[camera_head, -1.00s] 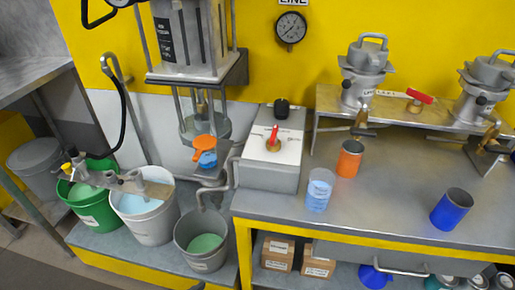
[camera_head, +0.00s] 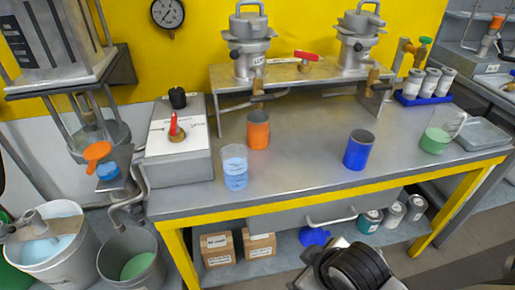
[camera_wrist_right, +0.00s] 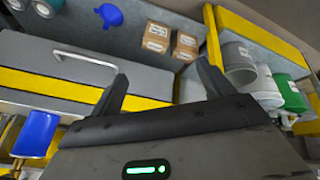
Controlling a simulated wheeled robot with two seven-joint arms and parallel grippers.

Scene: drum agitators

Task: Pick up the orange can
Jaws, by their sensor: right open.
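The orange can (camera_head: 258,130) stands upright on the grey bench top, between the white-topped box with the red lever and the raised metal shelf, behind a clear beaker of blue liquid (camera_head: 235,168). My right gripper (camera_wrist_right: 165,85) shows in the right wrist view, its two black fingers spread apart with nothing between them. It faces the bench front and lower shelf, apart from the orange can. I cannot make out the can clearly in that view. A dark part of my arm (camera_head: 352,268) shows at the bottom of the head view. My left gripper is not in view.
A blue can (camera_head: 358,150) stands to the right of the orange can. The metal shelf (camera_head: 290,78) with two lidded pots rises behind. Buckets (camera_head: 132,262) stand at the lower left. The bench's yellow front edge and drawer handle (camera_head: 332,220) face me. Bench room between the cans is clear.

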